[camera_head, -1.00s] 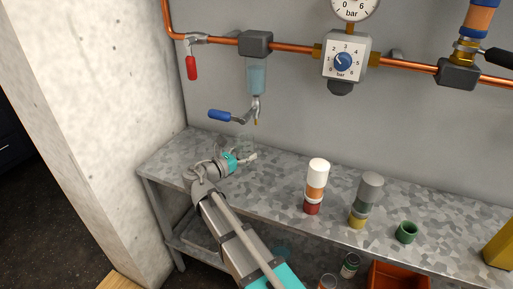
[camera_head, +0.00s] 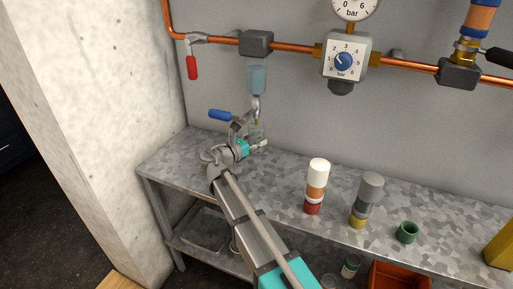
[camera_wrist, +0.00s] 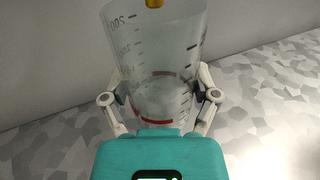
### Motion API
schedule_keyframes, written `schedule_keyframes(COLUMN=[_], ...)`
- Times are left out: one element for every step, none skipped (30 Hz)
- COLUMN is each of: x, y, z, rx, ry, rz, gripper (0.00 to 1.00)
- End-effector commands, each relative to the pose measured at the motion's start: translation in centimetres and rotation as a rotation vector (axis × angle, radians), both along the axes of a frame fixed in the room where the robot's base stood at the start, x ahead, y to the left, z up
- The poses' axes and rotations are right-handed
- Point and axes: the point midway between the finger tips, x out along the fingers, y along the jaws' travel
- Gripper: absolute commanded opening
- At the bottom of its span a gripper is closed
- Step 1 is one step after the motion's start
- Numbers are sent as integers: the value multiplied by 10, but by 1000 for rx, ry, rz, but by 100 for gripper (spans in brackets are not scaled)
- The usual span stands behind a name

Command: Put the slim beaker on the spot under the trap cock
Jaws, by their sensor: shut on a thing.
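The slim beaker (camera_wrist: 158,62) is clear, with dark graduation marks and red marks near its base. My gripper (camera_wrist: 160,96) is shut on it, one finger on each side. In the head view the beaker (camera_head: 258,130) shows faintly behind my gripper (camera_head: 257,145), below the trap cock. The trap cock (camera_head: 256,103) has a blue lever (camera_head: 220,115) and hangs under a pale blue trap bowl (camera_head: 257,79). Its brass outlet (camera_wrist: 154,3) shows at the beaker's mouth in the wrist view. The spot beneath is hidden. I cannot tell whether the beaker's base touches the bench.
The grey metal bench (camera_head: 290,170) is clear around my gripper. A copper pipe (camera_head: 290,47) with a regulator (camera_head: 344,60) runs along the wall behind.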

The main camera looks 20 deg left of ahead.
Motion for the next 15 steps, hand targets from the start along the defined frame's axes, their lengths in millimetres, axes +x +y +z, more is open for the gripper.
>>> schedule_keyframes(x=[0,0,0,0,0,0,0,0,0,0,0,0,0,0,0], y=[0,0,0,0,0,0,0,0,0,0,0,0,0,0,0], z=[-4,-5,-8,-11,-13,-17,-19,-22,-25,-27,-29,-31,-32,-33,-34], rx=[0,0,0,0,0,0,0,0,0,0,0,0,0,0,0], ry=[0,0,0,0,0,0,0,0,0,0,0,0,0,0,0], rz=[0,0,0,0,0,0,0,0,-1,-1,-1,-1,-1,-1,-1], gripper=[38,38,38,38,38,38,38,38,38,38,38,38,38,38,38])
